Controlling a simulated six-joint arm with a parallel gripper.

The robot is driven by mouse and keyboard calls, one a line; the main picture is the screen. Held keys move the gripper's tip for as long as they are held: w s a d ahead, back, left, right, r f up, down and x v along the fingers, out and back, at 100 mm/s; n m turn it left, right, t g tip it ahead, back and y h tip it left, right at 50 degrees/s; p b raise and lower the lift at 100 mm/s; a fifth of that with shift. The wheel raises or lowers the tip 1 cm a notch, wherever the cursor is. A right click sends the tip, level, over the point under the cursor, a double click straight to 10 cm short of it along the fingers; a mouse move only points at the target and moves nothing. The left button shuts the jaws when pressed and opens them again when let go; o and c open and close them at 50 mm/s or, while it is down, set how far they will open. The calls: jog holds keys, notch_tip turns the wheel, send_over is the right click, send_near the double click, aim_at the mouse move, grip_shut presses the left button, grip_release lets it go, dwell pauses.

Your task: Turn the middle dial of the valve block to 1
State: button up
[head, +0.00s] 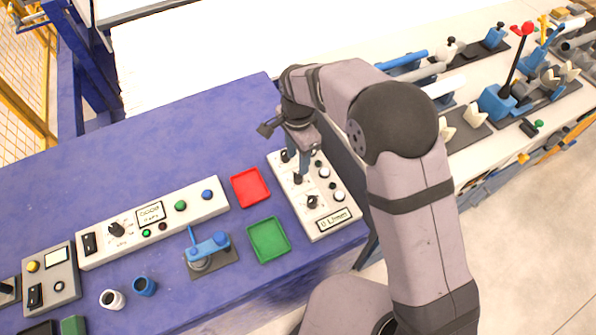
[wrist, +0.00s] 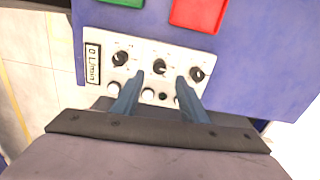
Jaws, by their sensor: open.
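The valve block (head: 325,217) is a white panel on the blue table, with a row of three black dials, a row of round white and dark fittings, and a display reading "0 L/min" at one end. Its middle dial (head: 298,179) sits just below my gripper (head: 299,170) in the head view. In the wrist view the middle dial (wrist: 159,66) lies just beyond and between the blue fingertips of my gripper (wrist: 157,80), with the outer dials (wrist: 120,58) and (wrist: 197,73) to either side. The fingers are apart and empty. Whether they reach the dial's height I cannot tell.
A red tray (head: 250,187) and a green tray (head: 268,240) lie left of the block. A longer white control panel (head: 155,221), a blue lever device (head: 208,250) and two small cups stand further left. The blue table's back area is clear.

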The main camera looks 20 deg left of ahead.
aim_at(298, 175)
jog(key=shift+f+p, duration=1.35)
jog(key=shift+f, duration=2.3)
grip_shut()
